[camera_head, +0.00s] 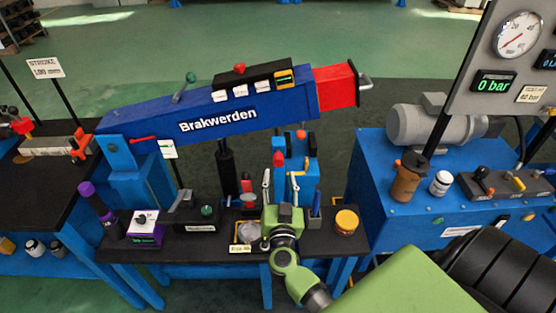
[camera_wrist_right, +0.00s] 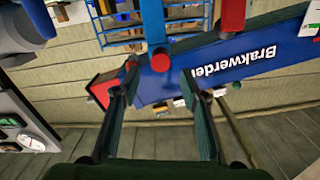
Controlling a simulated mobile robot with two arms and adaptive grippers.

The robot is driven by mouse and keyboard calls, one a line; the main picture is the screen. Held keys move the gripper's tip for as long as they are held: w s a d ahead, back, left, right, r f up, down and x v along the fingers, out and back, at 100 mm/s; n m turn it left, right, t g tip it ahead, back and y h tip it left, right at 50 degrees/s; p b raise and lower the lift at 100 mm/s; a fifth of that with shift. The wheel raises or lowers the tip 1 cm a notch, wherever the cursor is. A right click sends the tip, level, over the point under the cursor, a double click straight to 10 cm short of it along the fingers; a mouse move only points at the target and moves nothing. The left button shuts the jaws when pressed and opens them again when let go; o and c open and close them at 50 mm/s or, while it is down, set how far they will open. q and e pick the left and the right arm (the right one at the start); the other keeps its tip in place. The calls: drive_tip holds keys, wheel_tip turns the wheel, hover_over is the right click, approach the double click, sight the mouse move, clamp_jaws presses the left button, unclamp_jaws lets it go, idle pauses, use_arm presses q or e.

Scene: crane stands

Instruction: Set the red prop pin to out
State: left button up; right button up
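My right gripper (camera_head: 281,181) reaches up from below, in front of a blue bracket (camera_head: 311,165) under the blue "Brakwerden" boom. A small red knob (camera_head: 300,134) sits on the bracket's top, and a red-topped cylinder (camera_head: 278,159) stands to its left. I cannot tell for sure which is the prop pin. In the right wrist view, the two fingers (camera_wrist_right: 156,92) are spread apart with nothing held. A red round end (camera_wrist_right: 160,62) on a blue bar shows between them, and a larger red cylinder end (camera_wrist_right: 230,15) shows above right. My left gripper is not in view.
The boom (camera_head: 190,112), with a red end block (camera_head: 334,87), slopes over the dark bench. A yellow-lidded jar (camera_head: 346,221) and a purple box (camera_head: 145,231) stand on the bench. A blue pump unit (camera_head: 400,225) with a gauge panel stands right.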

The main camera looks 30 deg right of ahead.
sight(278, 163)
drive_tip(key=x, duration=0.8)
drive_tip(key=shift+w, duration=0.1)
drive_tip(key=shift+c, duration=0.5)
clamp_jaws()
drive_tip(key=shift+a, duration=0.1)
